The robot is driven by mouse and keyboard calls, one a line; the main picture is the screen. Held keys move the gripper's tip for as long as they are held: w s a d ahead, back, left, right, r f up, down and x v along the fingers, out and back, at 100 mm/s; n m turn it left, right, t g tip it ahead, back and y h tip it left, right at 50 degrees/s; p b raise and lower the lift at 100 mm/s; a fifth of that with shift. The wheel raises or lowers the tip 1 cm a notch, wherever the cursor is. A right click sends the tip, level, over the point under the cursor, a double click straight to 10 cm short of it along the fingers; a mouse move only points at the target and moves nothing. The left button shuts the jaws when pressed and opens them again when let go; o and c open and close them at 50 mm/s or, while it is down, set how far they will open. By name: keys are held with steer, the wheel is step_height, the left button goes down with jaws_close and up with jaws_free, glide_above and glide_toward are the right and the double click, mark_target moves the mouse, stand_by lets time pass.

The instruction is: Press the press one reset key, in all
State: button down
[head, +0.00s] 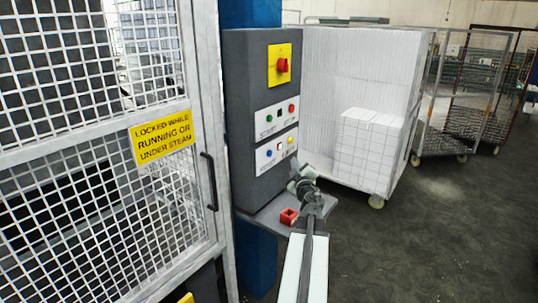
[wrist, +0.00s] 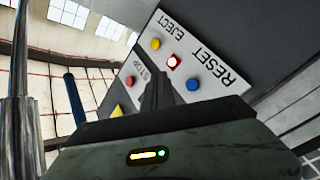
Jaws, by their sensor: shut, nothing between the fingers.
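The grey press control box (head: 245,110) stands right of the caged press. Its lower white plate (head: 264,160) carries a blue key (head: 268,153), a red lamp and a yellow key (head: 290,142). In the wrist view the plate appears upside down: the blue key (wrist: 193,82) is by the word RESET (wrist: 208,66), the lit red lamp (wrist: 172,61) in the middle and the yellow key (wrist: 155,43) by EJECT. My gripper (head: 303,178) is shut and empty, in front of and below the plate. Its fingers (wrist: 160,88) point toward the plate; contact cannot be told.
Above are a START/STOP plate (head: 277,119) and a red rotary switch (head: 282,65) on yellow. A small red item (head: 289,216) sits on the grey shelf (head: 262,218) below. The caged door (head: 100,215) is at left. A cart of white blocks (head: 360,100) stands right; floor there is open.

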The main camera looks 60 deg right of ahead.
steer(key=w, duration=0.8)
steer(key=shift+w, duration=0.1)
stand_by(1.9)
steer(key=shift+w+d, duration=0.1)
steer(key=shift+w, duration=0.2)
steer(key=shift+w, duration=0.45)
stand_by(0.5)
steer(key=shift+s, duration=0.85)
steer(key=s, duration=0.5)
stand_by(0.4)
